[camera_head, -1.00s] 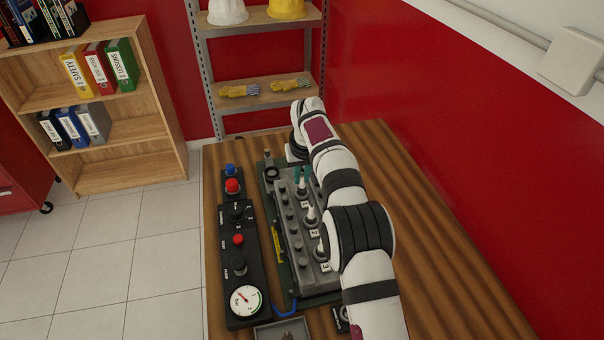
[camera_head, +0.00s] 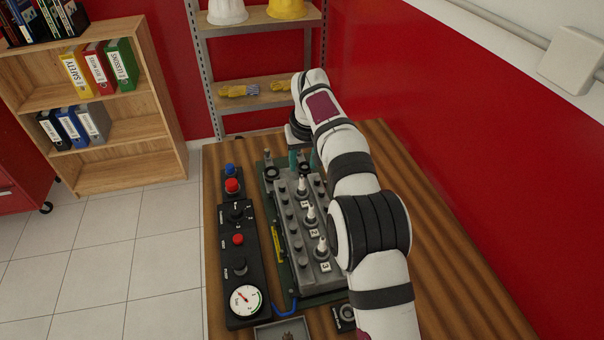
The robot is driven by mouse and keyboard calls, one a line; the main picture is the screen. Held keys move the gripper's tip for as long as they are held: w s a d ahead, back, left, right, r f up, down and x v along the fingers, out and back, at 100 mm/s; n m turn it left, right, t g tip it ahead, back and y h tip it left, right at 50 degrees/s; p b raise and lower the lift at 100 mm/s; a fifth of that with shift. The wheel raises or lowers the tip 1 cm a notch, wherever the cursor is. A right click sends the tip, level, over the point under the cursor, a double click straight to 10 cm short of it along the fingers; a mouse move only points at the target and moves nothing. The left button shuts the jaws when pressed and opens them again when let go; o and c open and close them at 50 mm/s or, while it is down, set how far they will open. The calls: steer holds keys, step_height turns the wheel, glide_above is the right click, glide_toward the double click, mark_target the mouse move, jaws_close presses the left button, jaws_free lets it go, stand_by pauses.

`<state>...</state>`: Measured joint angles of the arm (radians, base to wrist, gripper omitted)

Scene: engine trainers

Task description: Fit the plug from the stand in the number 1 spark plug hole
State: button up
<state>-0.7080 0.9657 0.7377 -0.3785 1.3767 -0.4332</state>
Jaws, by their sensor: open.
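The grey engine head (camera_head: 291,222) lies on the bench with a row of white-topped spark plugs along it. One plug (camera_head: 302,186) stands upright by the number 1 label; whether it is fully seated I cannot tell. Two more plugs stand by the number 2 label (camera_head: 314,232) and the number 3 label (camera_head: 326,267). My gripper (camera_head: 303,160) is open, its teal fingers apart and empty, above and beyond the number 1 plug. A black block (camera_head: 346,316) at the front, partly behind my arm, may be the stand; I see no plug in it.
A black control panel (camera_head: 237,262) with buttons, knobs and a gauge (camera_head: 246,300) lies left of the engine. A grey tray (camera_head: 282,332) sits at the front edge. The wooden bench (camera_head: 440,240) is bare on the right, beside the red wall.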

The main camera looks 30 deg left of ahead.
steer(key=v, duration=0.6)
steer(key=s+d+r+m, duration=0.2)
steer(key=s+d, duration=0.1)
steer(key=d, duration=0.4)
steer(key=s+d+r+m+g, duration=0.1)
steer(key=s+d+r+m, duration=0.1)
steer(key=d, duration=0.6)
steer(key=s+d+r+m, duration=0.2)
steer(key=s+d, duration=0.1)
steer(key=d, duration=0.4)
steer(key=s+d+f+m, duration=0.2)
steer(key=s+d, duration=0.2)
steer(key=s, duration=0.4)
steer(key=s+d+f+m+g, duration=0.1)
steer(key=s+d+f+m, duration=0.2)
steer(key=s, duration=0.5)
steer(key=s+d+f+m, duration=0.3)
steer(key=s+d, duration=0.3)
steer(key=s, duration=0.2)
steer(key=shift+g, duration=0.3)
steer(key=shift+w+f, duration=0.1)
